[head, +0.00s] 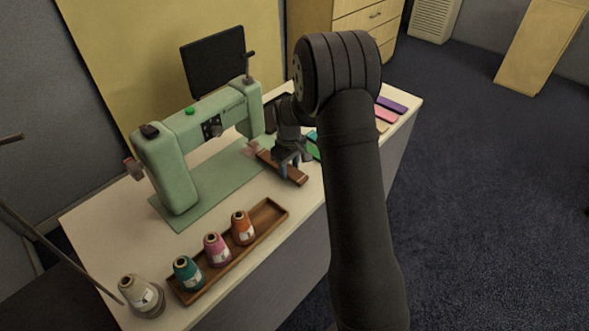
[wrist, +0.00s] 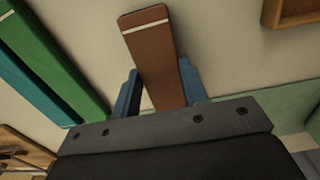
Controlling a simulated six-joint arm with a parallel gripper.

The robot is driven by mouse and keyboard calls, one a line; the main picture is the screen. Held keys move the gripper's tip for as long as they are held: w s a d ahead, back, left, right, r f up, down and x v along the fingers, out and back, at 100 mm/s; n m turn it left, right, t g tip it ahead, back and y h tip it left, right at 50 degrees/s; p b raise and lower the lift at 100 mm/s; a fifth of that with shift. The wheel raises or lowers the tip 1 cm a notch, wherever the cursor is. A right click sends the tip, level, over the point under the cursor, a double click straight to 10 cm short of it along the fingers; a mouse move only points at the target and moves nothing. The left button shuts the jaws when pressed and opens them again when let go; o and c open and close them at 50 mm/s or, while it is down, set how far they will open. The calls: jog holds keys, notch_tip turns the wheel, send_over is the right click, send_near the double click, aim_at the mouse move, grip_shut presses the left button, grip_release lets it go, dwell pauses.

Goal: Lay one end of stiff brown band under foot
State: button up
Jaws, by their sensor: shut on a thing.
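The stiff brown band (head: 296,176) is held in my gripper (head: 289,165), beside the right end of the green sewing machine (head: 185,165). In the wrist view the band (wrist: 156,62) lies between the two blue fingers of my gripper (wrist: 158,92), with a pale stripe across its near-top end. One end of the band points toward the machine's needle side, the other toward the table's front edge. The foot itself is hidden or too small to tell, so I cannot tell whether the band's end is under it.
A wooden tray (head: 186,294) with teal, pink and orange thread cones stands at the front, and a cream cone (head: 141,296) is beside it. Colored strips (head: 392,104) lie at the right end of the table. A dark panel (head: 213,62) stands behind the machine.

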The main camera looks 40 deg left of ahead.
jog(key=shift+a+f, duration=0.2)
jog(key=shift+a, duration=3.15)
jog(key=o, duration=1.1)
jog(key=shift+c, duration=0.2)
notch_tip(320, 180, up, 17)
jog(key=shift+r, duration=0.2)
jog(key=shift+f, duration=0.1)
